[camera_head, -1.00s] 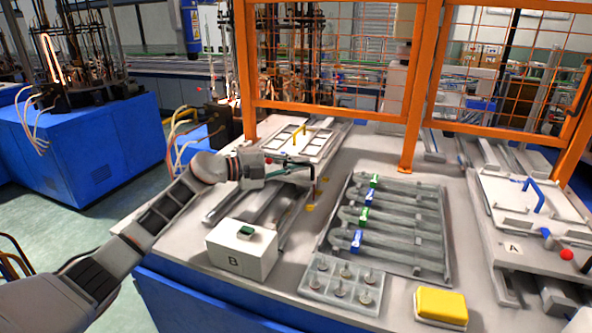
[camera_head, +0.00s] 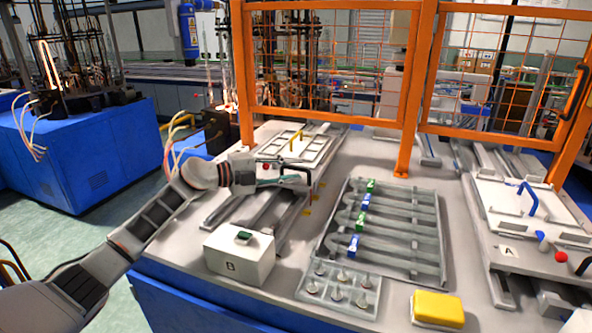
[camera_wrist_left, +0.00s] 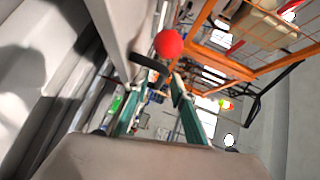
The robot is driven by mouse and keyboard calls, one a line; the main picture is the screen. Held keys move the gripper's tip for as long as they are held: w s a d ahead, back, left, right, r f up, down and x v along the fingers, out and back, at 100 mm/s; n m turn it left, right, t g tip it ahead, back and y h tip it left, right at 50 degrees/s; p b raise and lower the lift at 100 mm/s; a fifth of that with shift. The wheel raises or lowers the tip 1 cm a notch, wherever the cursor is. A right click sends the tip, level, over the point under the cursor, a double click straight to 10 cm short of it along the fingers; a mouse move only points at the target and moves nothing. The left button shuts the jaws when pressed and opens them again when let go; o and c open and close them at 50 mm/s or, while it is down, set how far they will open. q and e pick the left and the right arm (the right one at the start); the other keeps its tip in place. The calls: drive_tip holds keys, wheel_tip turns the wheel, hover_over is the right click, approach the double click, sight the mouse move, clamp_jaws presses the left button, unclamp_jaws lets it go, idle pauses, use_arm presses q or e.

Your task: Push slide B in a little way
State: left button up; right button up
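Slide B (camera_head: 310,151) is the pale flat carriage with a yellow handle (camera_head: 297,143) at the back left of the table. I see no letter on it. A small red knob (camera_head: 266,166) shows at its near end. It appears as a red ball (camera_wrist_left: 169,44) on a dark stem in the left wrist view. My left gripper (camera_head: 303,181) is just in front of slide B, over the rails. In the left wrist view its teal fingers (camera_wrist_left: 160,84) stand apart and empty, with the ball beyond the tips. Contact cannot be told. My right gripper is out of view.
A grey rack (camera_head: 428,222) with blue and green clips lies right of the rails. Slide A (camera_head: 508,203) is far right. An orange fence post (camera_head: 411,125) rises behind. A yellow block (camera_head: 437,308) lies in front.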

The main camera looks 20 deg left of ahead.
use_arm(q)
drive_tip(key=v, duration=1)
drive_tip(key=shift+s, duration=0.15)
drive_tip(key=shift+a+r, duration=0.1)
